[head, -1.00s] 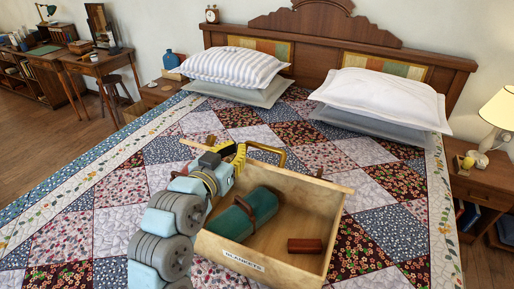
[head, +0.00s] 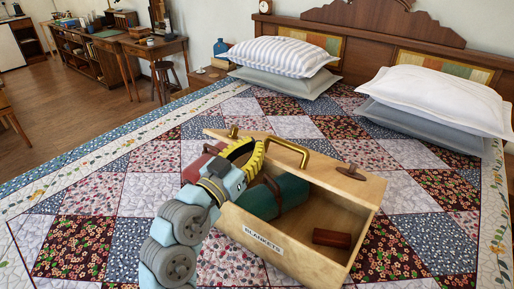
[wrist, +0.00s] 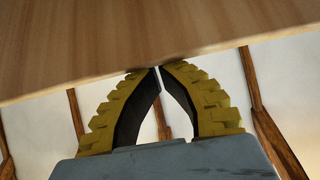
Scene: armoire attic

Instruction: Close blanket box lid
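The wooden blanket box (head: 285,248) stands on the bed, with a BLANKETS label on its front. Its lid (head: 325,170) is up at the back, with a brass handle (head: 290,148), and the box is open. Inside are a green roll (head: 285,194) with a brown strap and a small red-brown block (head: 332,238). My gripper (head: 257,152) is at the left part of the lid. In the wrist view the gripper (wrist: 159,70) has its yellow fingertips together, at or very near the edge of a wooden board (wrist: 130,45). Nothing shows between them.
The patchwork bed (head: 90,245) surrounds the box. A striped pillow (head: 285,57) and a white pillow (head: 440,95) lie toward the headboard (head: 360,40). A reddish thing (head: 197,168) shows by the box's left end, partly hidden. The quilt left of my arm is clear.

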